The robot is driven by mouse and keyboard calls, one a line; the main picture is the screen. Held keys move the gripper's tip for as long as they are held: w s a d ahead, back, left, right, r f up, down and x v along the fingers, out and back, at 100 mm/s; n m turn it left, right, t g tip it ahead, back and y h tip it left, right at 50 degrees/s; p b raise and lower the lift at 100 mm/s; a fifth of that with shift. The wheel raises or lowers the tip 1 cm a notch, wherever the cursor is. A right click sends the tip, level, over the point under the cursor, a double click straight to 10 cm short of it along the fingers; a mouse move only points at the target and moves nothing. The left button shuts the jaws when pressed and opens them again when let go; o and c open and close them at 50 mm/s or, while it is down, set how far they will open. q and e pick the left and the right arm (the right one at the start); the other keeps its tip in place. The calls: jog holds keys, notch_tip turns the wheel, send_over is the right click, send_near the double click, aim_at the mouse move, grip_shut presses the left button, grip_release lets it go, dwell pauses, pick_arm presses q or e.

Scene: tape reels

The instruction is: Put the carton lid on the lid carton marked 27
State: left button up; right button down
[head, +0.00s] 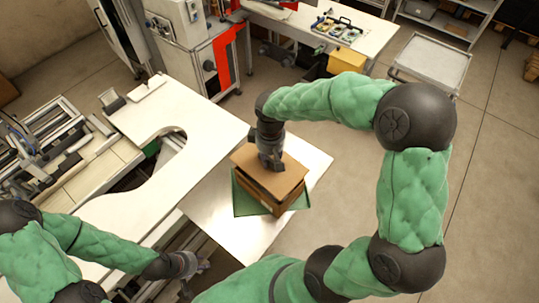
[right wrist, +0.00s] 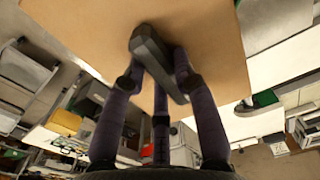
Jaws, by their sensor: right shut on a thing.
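The carton lid (head: 284,182) is a flat brown board with a dark grey handle (right wrist: 155,60) in its middle, seen in the right wrist view. My right gripper (head: 270,163) is shut on this handle from above. The lid lies over a brown carton (head: 285,206), nearly level and roughly lined up with it. I cannot tell whether it touches the rim all round. The carton's inside is hidden, and no number 27 is readable. My left gripper (head: 192,265) is low at the left, away from the carton, and its fingers are too small to judge.
A white worktop (head: 195,115) with a rounded cutout adjoins at the left. A yellow box (head: 347,61) and a grey cart (head: 432,58) stand behind. Bare table surrounds the mat.

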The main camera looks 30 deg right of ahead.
aim_at(270, 167)
jog(key=shift+w+f+b, duration=0.15)
jog(key=shift+f+b, duration=0.35)
jog(key=shift+f, duration=0.45)
jog(key=shift+f+b, duration=1.4)
jog(key=shift+f, duration=0.5)
jog(key=c, duration=0.9)
grip_release()
notch_tip(270, 167, up, 12)
